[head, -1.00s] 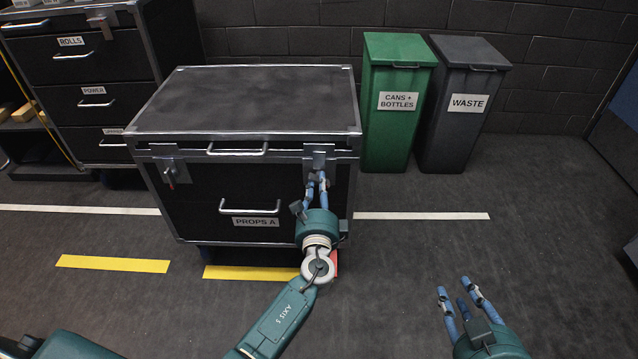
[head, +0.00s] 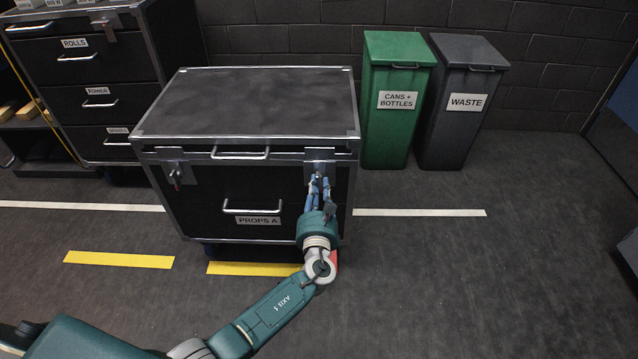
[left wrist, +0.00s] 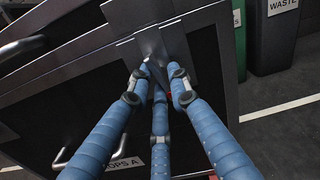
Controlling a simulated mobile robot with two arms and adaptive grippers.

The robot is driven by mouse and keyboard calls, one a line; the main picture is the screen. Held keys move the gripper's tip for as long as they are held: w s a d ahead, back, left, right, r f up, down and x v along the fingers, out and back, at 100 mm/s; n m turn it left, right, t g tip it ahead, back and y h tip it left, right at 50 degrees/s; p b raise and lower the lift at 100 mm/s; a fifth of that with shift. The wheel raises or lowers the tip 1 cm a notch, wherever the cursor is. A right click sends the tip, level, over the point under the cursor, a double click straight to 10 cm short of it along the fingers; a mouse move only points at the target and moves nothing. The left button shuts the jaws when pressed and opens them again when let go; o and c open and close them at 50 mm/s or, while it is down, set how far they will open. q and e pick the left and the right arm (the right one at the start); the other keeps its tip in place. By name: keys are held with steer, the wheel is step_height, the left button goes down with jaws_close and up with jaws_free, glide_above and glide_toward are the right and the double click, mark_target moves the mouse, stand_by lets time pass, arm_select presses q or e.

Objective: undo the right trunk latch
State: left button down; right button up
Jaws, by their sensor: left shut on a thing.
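The black trunk (head: 250,105) with metal edges and a "PROPS A" label stands in the middle of the head view, its lid down. Its right latch (head: 320,155) is a grey plate at the front right, just under the lid edge; it also shows in the left wrist view (left wrist: 152,42). My left gripper (head: 319,182) is at this latch, its blue fingers shut on the latch's lower part, which they mostly hide. The left latch (head: 173,171) hangs at the trunk's front left, with nothing touching it. My right gripper is out of view.
A green bin (head: 396,110) and a grey waste bin (head: 462,105) stand behind the trunk at the right. A drawer cabinet (head: 85,75) stands at the back left. The floor to the right of the trunk is clear.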

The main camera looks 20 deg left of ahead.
arm_select(q)
steer(key=shift+s+a+f+m+p, duration=0.15)
steer(key=shift+m+p, duration=0.1)
steer(key=shift+m, duration=0.35)
steer(key=shift+s+a+f+m+p, duration=0.1)
steer(key=shift+f+m+p, duration=0.1)
steer(key=shift+m, duration=0.4)
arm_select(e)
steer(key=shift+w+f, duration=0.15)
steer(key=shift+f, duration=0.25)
arm_select(q)
steer(key=c, duration=1.8)
jaws_free()
steer(key=shift+a+r, duration=0.1)
steer(key=shift+r, duration=0.05)
steer(key=shift+o, duration=0.2)
steer(key=shift+w+r, duration=0.1)
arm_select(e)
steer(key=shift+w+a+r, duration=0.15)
arm_select(q)
steer(key=v, duration=1.2)
